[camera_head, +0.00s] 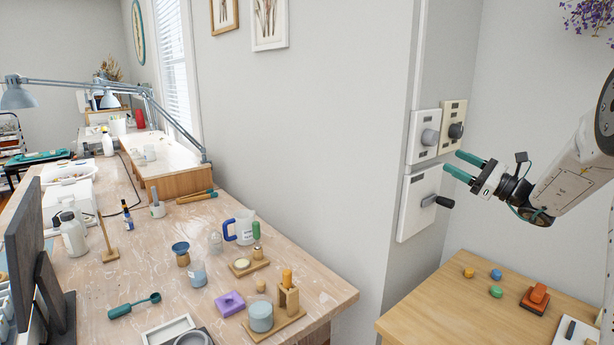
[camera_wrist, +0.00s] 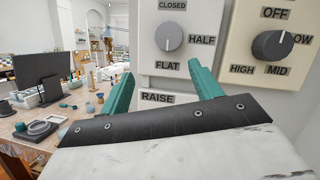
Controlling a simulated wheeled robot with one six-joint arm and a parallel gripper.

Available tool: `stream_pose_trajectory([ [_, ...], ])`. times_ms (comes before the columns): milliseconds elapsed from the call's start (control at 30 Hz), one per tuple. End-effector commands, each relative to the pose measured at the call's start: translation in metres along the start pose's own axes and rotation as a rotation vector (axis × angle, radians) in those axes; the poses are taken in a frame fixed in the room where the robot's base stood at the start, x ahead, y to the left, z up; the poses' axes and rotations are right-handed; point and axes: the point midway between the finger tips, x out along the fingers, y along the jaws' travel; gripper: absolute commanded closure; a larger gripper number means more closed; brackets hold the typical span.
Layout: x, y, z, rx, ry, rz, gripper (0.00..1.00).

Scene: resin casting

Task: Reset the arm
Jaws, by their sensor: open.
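My gripper (camera_head: 465,168) is open and empty, with two green fingers pointing left toward the wall panels. In the wrist view my gripper (camera_wrist: 160,92) shows both fingers apart with nothing between them. A white panel with a grey knob (camera_wrist: 169,37) is marked CLOSED, HALF and FLAT. Right of it a cream panel with a dark knob (camera_wrist: 272,45) is marked OFF, LOW, HIGH and MID. Below, a white panel with a dark lever (camera_head: 437,201) hangs on the wall; in the wrist view the word RAISE shows, and the fingers hide part of it.
A wooden table (camera_head: 440,311) below my arm holds coloured discs and an orange object (camera_head: 535,298). At left a long workbench (camera_head: 315,283) carries cups, a monitor (camera_head: 38,262), a purple block (camera_head: 229,304) and tools. The air around my gripper is free apart from the panels.

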Motion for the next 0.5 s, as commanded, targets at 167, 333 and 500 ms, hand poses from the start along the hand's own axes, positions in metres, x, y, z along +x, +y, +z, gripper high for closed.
stream_pose_trajectory([
  [167,-0.010,0.077,-0.030,-0.076,0.200,0.241,0.36],
  [333,-0.021,0.188,-0.018,-0.250,0.368,0.627,0.36],
  [500,-0.057,0.287,0.008,-0.480,0.473,1.045,0.36],
])
